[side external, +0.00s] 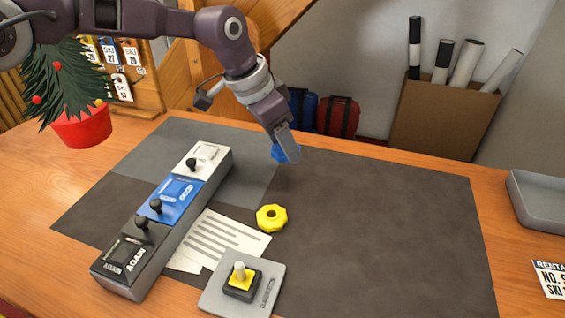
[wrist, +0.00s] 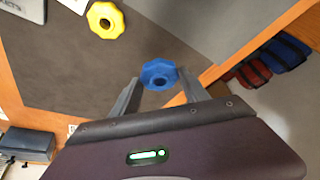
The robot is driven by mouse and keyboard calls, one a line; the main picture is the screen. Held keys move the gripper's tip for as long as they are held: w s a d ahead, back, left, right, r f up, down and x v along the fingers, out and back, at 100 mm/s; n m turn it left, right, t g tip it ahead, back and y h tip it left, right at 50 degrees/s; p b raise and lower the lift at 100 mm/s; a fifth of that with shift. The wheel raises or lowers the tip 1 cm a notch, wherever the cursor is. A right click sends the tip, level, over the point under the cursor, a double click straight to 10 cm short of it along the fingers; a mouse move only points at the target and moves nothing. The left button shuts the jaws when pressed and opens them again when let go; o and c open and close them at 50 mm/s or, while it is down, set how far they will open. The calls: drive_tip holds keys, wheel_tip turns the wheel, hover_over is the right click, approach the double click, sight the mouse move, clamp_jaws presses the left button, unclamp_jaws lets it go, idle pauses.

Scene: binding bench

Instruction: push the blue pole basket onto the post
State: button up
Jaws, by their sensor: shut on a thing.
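The blue pole basket (side external: 279,153) is a small lobed ring at the tips of my gripper (side external: 287,154), above the back of the dark mat. In the wrist view the blue basket (wrist: 158,71) sits between the two fingers of my gripper (wrist: 159,86), and its centre hole shows. My gripper is shut on it. The post (side external: 239,268) is a short pale peg on a yellow and black base on a grey plate (side external: 266,262), at the front of the mat. The post stands upright and bare, well apart from my gripper, nearer the camera.
A yellow lobed ring (side external: 271,217) lies on the mat between my gripper and the post. A long box with black knobs (side external: 168,215) stands left of paper sheets (side external: 222,238). A grey tray (side external: 537,200) is at the right. The mat's right half is clear.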

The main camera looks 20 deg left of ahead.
drive_tip(key=s+d+r+m, duration=0.2)
drive_tip(key=s+r, duration=0.2)
drive_tip(key=s, duration=0.7)
drive_tip(key=m+g+h, duration=0.1)
drive_tip(key=m, duration=0.1)
hover_over(236, 265)
drive_tip(key=shift+s+a+f, duration=0.1)
drive_tip(key=shift+f, duration=2.3)
drive_tip(key=shift+f, duration=1.5)
drive_tip(key=shift+f, duration=0.7)
drive_tip(key=o, duration=1.7)
drive_tip(key=shift+o, duration=0.2)
